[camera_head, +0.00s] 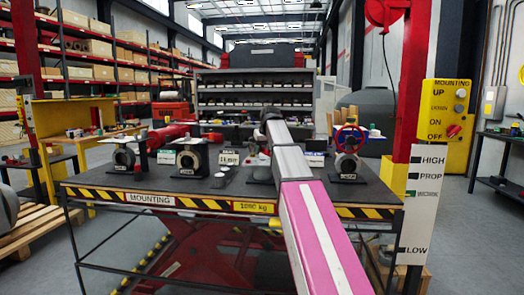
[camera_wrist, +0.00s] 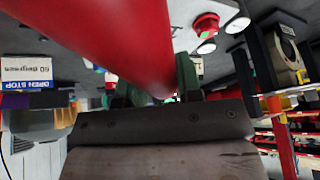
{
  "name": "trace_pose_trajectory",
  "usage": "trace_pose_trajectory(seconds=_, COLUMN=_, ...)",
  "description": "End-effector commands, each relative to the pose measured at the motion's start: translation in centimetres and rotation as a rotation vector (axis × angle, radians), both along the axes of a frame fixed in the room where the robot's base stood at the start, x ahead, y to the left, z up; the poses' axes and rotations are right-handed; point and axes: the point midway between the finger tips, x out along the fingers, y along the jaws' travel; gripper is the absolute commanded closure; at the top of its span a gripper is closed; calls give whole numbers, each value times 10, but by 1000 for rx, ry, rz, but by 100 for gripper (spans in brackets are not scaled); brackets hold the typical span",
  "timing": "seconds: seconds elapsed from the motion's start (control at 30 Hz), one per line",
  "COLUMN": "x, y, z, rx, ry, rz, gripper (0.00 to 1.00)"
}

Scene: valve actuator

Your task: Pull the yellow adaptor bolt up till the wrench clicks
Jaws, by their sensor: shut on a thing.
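In the wrist view a thick red bar (camera_wrist: 110,38) runs from the upper left down to my gripper (camera_wrist: 152,88). Dark green finger parts show on both sides of the bar, and the gripper is shut on it. I cannot tell for sure that this bar is the wrench. I cannot make out the yellow adaptor bolt in either view.
The mounting table (camera_head: 100,186) carries a black valve block (camera_head: 192,158), a round-faced fixture (camera_head: 124,158) and a stand with a red-and-blue handwheel (camera_head: 350,140). A yellow control box (camera_head: 448,110) stands at right.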

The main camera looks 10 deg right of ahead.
Motion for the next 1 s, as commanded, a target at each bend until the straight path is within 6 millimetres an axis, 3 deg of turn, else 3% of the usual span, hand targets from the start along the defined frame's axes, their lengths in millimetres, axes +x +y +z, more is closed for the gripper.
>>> trace_pose_trajectory(seconds=1.0, x=0, y=0, z=-8, rx=0, ry=-2, rz=0, gripper=100)
